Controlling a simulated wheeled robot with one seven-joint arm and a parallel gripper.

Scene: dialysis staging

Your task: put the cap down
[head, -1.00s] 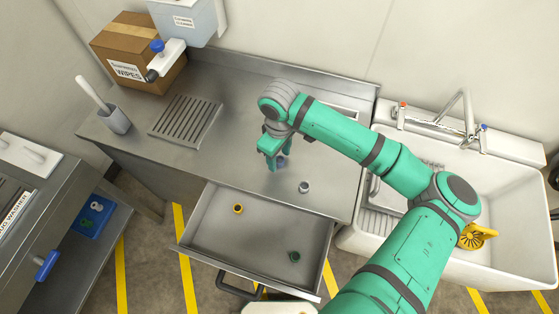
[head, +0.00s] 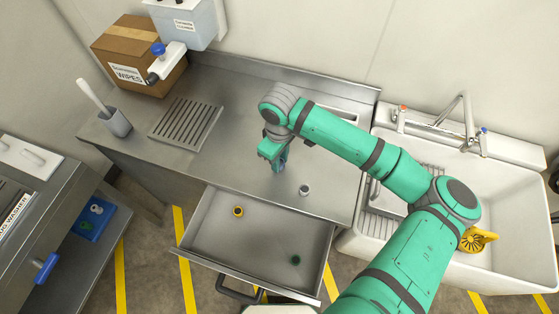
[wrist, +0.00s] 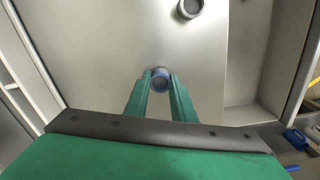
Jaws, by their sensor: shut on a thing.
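My gripper (head: 279,165) is over the steel counter, behind the open drawer. In the wrist view its two green fingers (wrist: 160,88) are shut on a small round blue cap (wrist: 161,76) with a grey middle. In the head view the fingers mostly hide this cap. The cap is at or just above the counter top (head: 240,135); I cannot tell whether it touches. A second small cap, grey-white (head: 305,190), lies on the counter near its front edge, to the right of my gripper. It also shows at the top of the wrist view (wrist: 190,8).
A slotted drain plate (head: 187,122), a grey holder (head: 117,123) and a wipes box (head: 135,55) are at left. A white sink (head: 510,200) is at right.

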